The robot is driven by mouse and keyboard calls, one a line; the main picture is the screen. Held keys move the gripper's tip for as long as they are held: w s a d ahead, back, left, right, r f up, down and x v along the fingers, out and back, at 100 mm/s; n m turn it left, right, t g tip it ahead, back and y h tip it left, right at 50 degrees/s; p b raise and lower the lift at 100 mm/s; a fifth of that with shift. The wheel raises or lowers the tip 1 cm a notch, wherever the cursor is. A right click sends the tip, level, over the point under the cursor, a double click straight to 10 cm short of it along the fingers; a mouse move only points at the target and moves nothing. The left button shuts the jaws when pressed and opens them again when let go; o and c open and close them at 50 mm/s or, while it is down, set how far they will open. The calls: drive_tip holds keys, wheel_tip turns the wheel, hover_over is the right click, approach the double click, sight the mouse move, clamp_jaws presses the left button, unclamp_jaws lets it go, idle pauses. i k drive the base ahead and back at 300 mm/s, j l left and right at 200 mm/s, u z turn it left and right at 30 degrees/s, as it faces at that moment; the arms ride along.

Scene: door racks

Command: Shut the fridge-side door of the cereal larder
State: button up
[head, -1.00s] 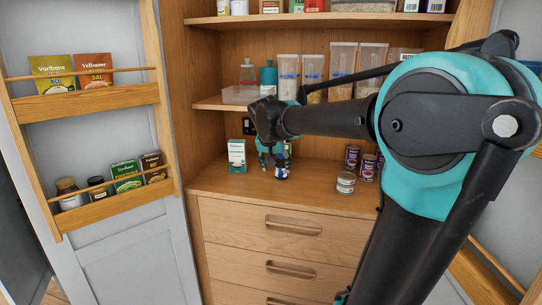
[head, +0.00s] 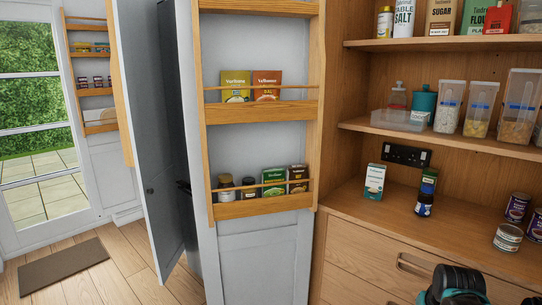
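The larder (head: 335,125) stands open at the right. Its left door (head: 262,258) stands open, pale grey with wooden racks on its inner face. A black and teal part of my arm shows at the bottom right; my gripper's fingers do not show.
Another racked door (head: 97,150) stands at the far left beside a glazed door (head: 40,120). A brown mat (head: 62,268) lies on the wooden floor. Tins, a dark jar (head: 424,204) and a white box (head: 374,182) stand on the larder counter.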

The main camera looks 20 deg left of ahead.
sight(257, 252)
drive_tip(key=j+z, duration=0.2)
drive_tip(key=j, duration=0.45)
drive_tip(key=j+z, duration=0.2)
drive_tip(key=j, duration=0.45)
drive_tip(key=j+z, duration=0.2)
drive_tip(key=j, duration=0.45)
drive_tip(key=k+j+z, duration=0.1)
drive_tip(key=j+z, duration=0.15)
drive_tip(key=j, duration=0.35)
drive_tip(key=k+j+z, duration=0.2)
drive_tip(key=j, duration=0.25)
drive_tip(key=j+z, duration=0.15)
drive_tip(key=j, duration=0.3)
drive_tip(key=k+j+z, duration=0.2)
drive_tip(key=j, duration=0.2)
drive_tip(key=k+j+z, duration=0.2)
drive_tip(key=j, duration=0.2)
drive_tip(key=j+z, duration=0.2)
drive_tip(key=j, duration=0.2)
drive_tip(key=k+j+z, duration=0.25)
drive_tip(key=j, duration=0.3)
drive_tip(key=k+j, duration=0.15)
drive_tip(key=j, duration=0.2)
drive_tip(key=k+j+z, duration=0.15)
drive_tip(key=j, duration=0.25)
drive_tip(key=k+j, duration=0.1)
drive_tip(key=j, duration=0.25)
drive_tip(key=z, duration=0.05)
